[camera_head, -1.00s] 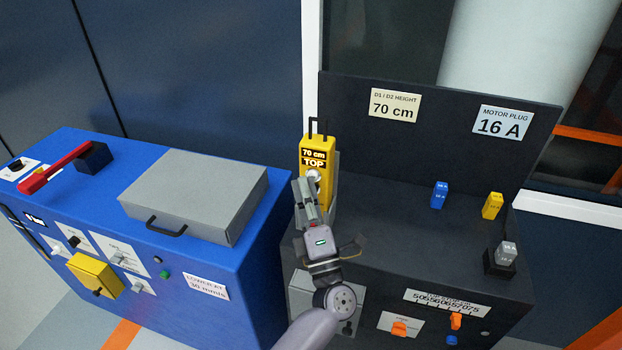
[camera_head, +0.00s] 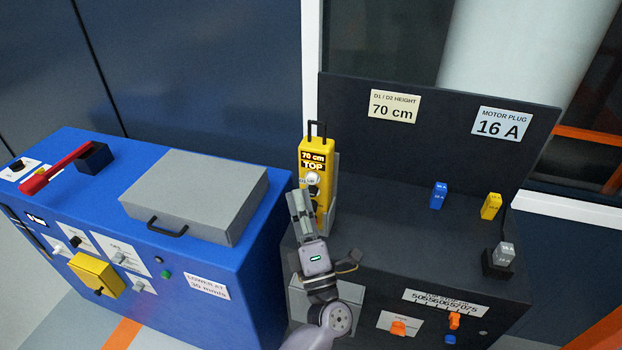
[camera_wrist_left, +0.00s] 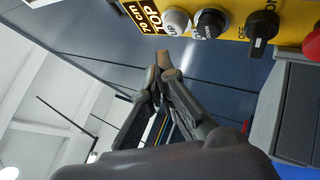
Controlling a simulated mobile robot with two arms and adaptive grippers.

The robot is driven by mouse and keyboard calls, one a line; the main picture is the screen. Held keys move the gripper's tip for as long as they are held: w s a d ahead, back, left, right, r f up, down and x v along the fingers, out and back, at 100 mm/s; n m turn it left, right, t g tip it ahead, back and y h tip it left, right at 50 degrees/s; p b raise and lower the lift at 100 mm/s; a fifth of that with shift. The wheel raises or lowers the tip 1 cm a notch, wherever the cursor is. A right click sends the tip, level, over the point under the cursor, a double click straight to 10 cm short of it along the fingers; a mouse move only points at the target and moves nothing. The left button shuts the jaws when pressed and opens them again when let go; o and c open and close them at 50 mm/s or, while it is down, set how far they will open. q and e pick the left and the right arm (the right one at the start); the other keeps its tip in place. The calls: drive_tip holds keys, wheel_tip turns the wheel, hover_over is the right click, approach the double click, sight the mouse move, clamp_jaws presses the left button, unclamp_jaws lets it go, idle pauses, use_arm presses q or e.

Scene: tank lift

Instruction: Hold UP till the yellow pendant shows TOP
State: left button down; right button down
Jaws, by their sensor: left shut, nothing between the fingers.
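The yellow pendant (camera_head: 315,160) stands upright in a grey holder at the left of the dark bench. Its display (camera_head: 313,161) reads "70 cm" and "TOP". Its white UP button (camera_head: 313,178) shows uncovered below the display. In the left wrist view the pendant's UP button (camera_wrist_left: 177,21) is beside a black button (camera_wrist_left: 209,23) and a black OFF selector (camera_wrist_left: 261,28). My left gripper (camera_head: 300,197) is shut and empty, just below and in front of the pendant; its fingertips (camera_wrist_left: 167,62) are apart from the UP button. My right gripper is not in view.
A blue cabinet (camera_head: 240,262) with a grey lidded box (camera_head: 195,190) and a red lever (camera_head: 55,168) stands left. The dark bench (camera_head: 390,230) holds blue (camera_head: 438,195), yellow (camera_head: 491,206) and grey (camera_head: 504,255) plugs. Signs behind read 70 cm (camera_head: 394,105) and 16 A (camera_head: 501,122).

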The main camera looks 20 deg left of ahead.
use_arm(q)
drive_tip(key=s, duration=0.3)
drive_tip(key=shift+s+a+p, duration=0.1)
drive_tip(key=shift+s+p, duration=0.25)
drive_tip(key=shift+s, duration=0.05)
idle(1.3)
